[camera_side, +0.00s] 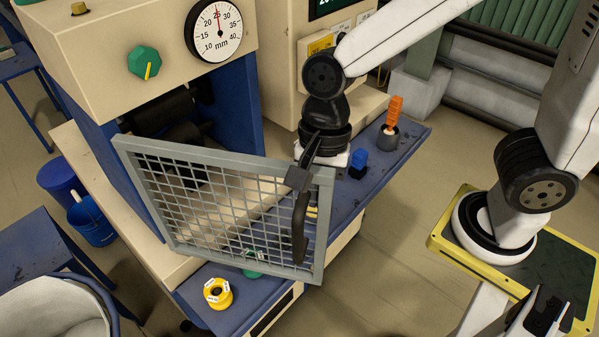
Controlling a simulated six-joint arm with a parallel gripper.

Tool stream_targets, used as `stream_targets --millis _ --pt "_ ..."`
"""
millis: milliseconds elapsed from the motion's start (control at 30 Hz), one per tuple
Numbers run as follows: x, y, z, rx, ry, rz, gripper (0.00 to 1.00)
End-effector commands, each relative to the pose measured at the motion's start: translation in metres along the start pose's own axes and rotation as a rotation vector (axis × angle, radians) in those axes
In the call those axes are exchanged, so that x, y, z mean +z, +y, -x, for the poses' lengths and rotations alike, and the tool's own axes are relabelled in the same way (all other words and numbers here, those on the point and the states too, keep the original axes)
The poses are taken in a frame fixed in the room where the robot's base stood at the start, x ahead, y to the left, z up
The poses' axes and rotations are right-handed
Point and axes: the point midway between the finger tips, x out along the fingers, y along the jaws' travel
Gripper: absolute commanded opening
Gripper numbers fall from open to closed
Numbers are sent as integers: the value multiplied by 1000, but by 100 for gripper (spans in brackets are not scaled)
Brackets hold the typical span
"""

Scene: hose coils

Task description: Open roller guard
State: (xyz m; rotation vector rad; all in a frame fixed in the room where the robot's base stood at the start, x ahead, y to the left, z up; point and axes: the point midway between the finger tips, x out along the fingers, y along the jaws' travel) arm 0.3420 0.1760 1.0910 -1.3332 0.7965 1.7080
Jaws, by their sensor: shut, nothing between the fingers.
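The roller guard (215,205) is a grey framed mesh panel in front of the blue-sided machine. It stands out at an angle from the machine, with its right edge over the bench. A dark upright handle (300,225) is fixed near its right edge. Dark rollers (180,135) show in the machine opening behind and above the guard. My gripper (307,158) is at the guard's upper right corner, just above the handle's top. Its dark fingers are shut with nothing held. I cannot tell whether they touch the guard.
A blue bench top (385,165) carries an orange-handled tool in a cup (388,135) and a blue object (358,163). A yellow coil (218,293) and a green coil (252,262) lie near the guard's lower edge. Blue buckets (92,222) stand left.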

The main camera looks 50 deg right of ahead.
Motion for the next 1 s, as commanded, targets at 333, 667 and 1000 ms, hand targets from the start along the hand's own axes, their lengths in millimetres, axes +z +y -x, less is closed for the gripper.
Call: stream_targets --millis 333,667,1000 --pt "0 0 -8 0 1 1 0" --pt "5 1 -8 -3 1 -11 0" --pt "36 2 -16 -28 3 -113 0"
